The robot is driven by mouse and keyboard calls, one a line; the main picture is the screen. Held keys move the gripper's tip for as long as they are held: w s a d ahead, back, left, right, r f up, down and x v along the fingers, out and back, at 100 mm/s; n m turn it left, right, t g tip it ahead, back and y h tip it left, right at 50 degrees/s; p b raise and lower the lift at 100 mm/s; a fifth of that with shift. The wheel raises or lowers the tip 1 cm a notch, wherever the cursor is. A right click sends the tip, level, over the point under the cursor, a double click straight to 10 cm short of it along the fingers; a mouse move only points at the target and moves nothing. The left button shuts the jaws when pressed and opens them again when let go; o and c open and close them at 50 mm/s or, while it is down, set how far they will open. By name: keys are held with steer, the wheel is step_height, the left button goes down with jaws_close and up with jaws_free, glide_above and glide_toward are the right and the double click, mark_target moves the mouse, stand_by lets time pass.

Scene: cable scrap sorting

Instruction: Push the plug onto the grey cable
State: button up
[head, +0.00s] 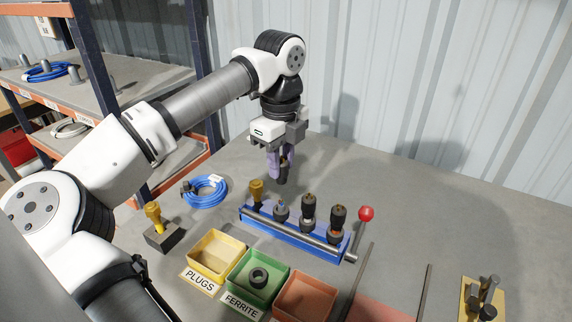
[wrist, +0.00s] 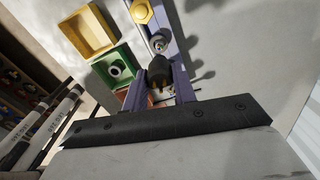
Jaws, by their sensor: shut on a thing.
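My gripper (head: 281,172) hangs above and behind the blue cable rack (head: 290,237), its purple fingers pointing down. It is shut on a dark plug (head: 282,180). In the wrist view the dark plug (wrist: 159,71) sits between the purple fingers, partly hidden by them. A stub with a grey top, which looks like the grey cable (head: 280,208), stands in the rack, second from the left. The held plug is apart from it. A yellow-topped piece (head: 256,190) stands to its left.
A red-knobbed lever (head: 366,214) rises at the rack's right end. In front are an empty yellow PLUGS bin (head: 228,240), a green FERRITE bin (head: 240,281) holding a dark ring, and an orange bin (head: 283,302). A blue cable coil (head: 205,190) lies left. The table is clear at back right.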

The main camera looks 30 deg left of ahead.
steer(key=b, duration=0.2)
glide_above(282, 200)
steer(key=shift+f, duration=2.3)
steer(key=shift+f+b, duration=1.15)
steer(key=shift+b, duration=0.45)
stand_by(0.5)
steer(key=o, duration=1.1)
steer(key=shift+r, duration=0.1)
steer(key=shift+r+p, duration=2.1)
steer(key=shift+r, duration=1.4)
